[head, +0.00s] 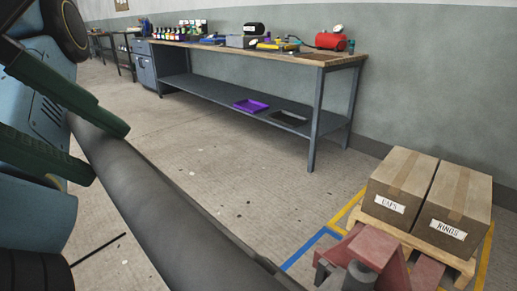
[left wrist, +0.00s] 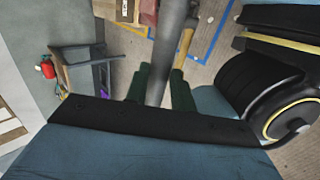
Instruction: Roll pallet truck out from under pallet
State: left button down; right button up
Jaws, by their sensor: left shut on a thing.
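The pallet truck (head: 375,248) is red, at the bottom right of the head view. Its long dark grey handle (head: 165,205) runs up to the left and also shows in the left wrist view (left wrist: 172,40). My left gripper (head: 108,155) is shut on the handle, with one green finger on each side (left wrist: 160,85). The wooden pallet (head: 425,243) carries two cardboard boxes labelled CAPS (head: 398,187) and RINGS (head: 456,206). The red forks meet the pallet's near side; how far they reach under it is hidden. My right gripper is not in view.
Yellow tape (head: 349,208) and blue tape (head: 308,250) mark the floor around the pallet. A long workbench (head: 320,60) with tools and bottles stands along the wall, a purple tray (head: 250,105) on its shelf. The floor between bench and handle is clear.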

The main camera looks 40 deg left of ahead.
pick_arm(q)
jog(key=shift+s+a+f+m+g, duration=0.1)
jog(key=shift+s+f+m+g, duration=0.2)
jog(key=shift+s, duration=0.35)
jog(key=shift+s+a+f+m+g, duration=0.1)
jog(key=shift+s+f+g, duration=0.2)
jog(key=shift+s+g, duration=0.25)
jog(key=shift+s+a+f+m+g, duration=0.1)
jog(key=shift+s+f+m+g, duration=0.2)
jog(key=shift+s, duration=0.4)
jog(key=s+a+p, duration=0.1)
jog(key=s+a, duration=0.1)
jog(key=s, duration=1.2)
jog(key=shift+s+a+f, duration=0.15)
jog(key=shift+s+a, duration=0.1)
jog(key=shift+s, duration=0.05)
jog(key=shift+t, duration=0.25)
jog(key=shift+s+a+p, duration=0.15)
jog(key=shift+s+p, duration=0.05)
jog(key=shift+s, duration=0.85)
jog(key=shift+s+a+p, duration=0.15)
jog(key=shift+s+p, duration=0.05)
jog(key=shift+s, duration=0.85)
